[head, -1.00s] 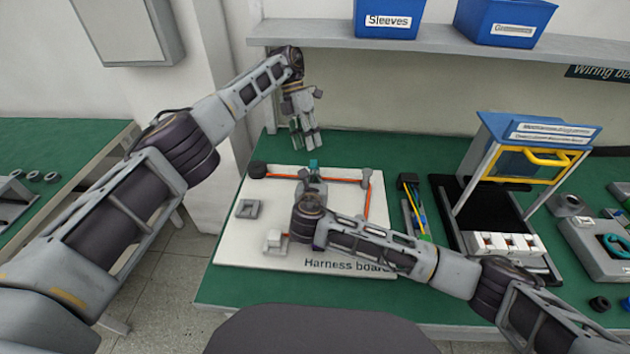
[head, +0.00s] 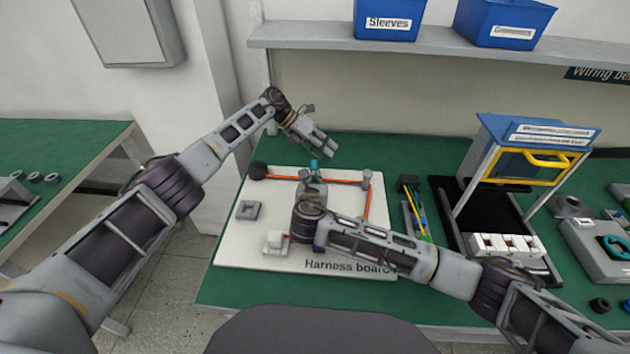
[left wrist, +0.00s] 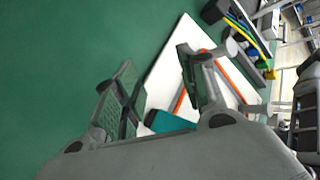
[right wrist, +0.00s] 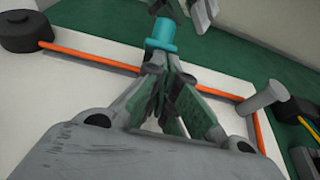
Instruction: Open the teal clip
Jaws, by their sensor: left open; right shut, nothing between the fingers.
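The teal clip (right wrist: 161,35) stands on the harness board (head: 225,247), beside the orange cable (right wrist: 95,57). In the head view the teal clip (head: 314,165) shows just beyond my right gripper. My right gripper (right wrist: 165,62) is shut and empty, its fingertips right at the base of the clip; I cannot tell whether they touch it. My left gripper (head: 328,148) is open and empty, above the bench behind the board. In the left wrist view the clip (left wrist: 170,122) shows low, partly hidden, between the open fingers (left wrist: 160,75).
A black round post (head: 257,171) and a grey post (head: 367,177) hold the cable's corners. A grey block (head: 248,210) and a white block (head: 274,243) sit on the board.

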